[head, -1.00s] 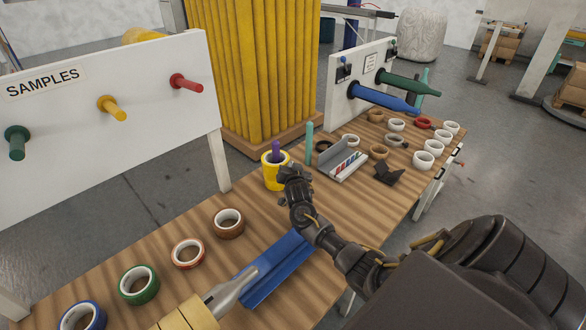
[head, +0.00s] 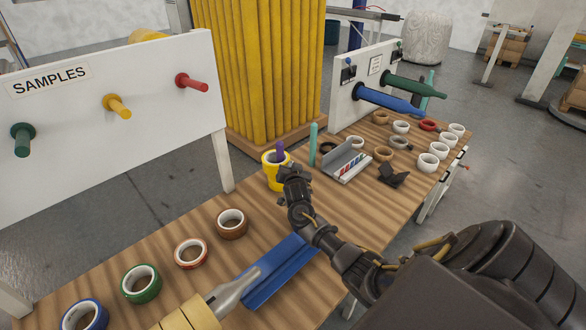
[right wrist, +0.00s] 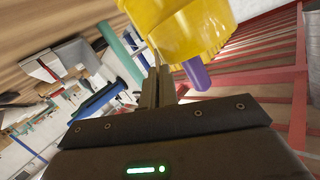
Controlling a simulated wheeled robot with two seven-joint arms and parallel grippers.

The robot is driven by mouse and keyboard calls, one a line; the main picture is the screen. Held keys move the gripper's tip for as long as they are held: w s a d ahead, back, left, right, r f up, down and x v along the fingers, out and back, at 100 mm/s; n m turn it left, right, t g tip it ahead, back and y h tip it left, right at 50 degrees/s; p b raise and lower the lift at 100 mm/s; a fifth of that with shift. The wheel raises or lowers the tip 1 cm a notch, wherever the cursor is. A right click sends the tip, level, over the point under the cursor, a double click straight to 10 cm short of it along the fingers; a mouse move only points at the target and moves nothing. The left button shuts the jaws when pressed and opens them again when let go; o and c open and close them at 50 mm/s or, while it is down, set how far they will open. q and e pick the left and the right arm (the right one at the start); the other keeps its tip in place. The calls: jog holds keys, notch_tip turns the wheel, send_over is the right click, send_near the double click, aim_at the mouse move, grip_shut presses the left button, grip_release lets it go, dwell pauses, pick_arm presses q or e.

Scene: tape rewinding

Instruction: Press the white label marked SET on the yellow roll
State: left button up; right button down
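The yellow roll (head: 270,177) stands on the wooden table near its back edge, with a purple rod (head: 280,149) at its top. My right gripper (head: 288,170) is at the roll's near right side and hides part of it. In the right wrist view, the gripper's fingers (right wrist: 158,72) are together with nothing between them, their tips at the edge of the yellow roll (right wrist: 182,25). I cannot tell whether they touch it. The purple rod (right wrist: 196,74) shows beside the fingers. I cannot make out the white SET label in any view. My left gripper is not in view.
Brown (head: 232,224), red (head: 191,253), green (head: 141,284) and blue (head: 85,316) rolls line the left table. A blue channel (head: 280,270) lies in front. A teal post (head: 313,145) and grey tray (head: 345,162) stand right of the yellow roll.

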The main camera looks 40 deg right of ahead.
jog(key=shift+w+a, duration=0.15)
jog(key=shift+w, duration=0.15)
dwell(0.7)
jog(key=c, duration=1.6)
grip_release()
jog(key=b+v, duration=0.1)
jog(key=v, duration=1)
jog(key=shift+w, duration=0.1)
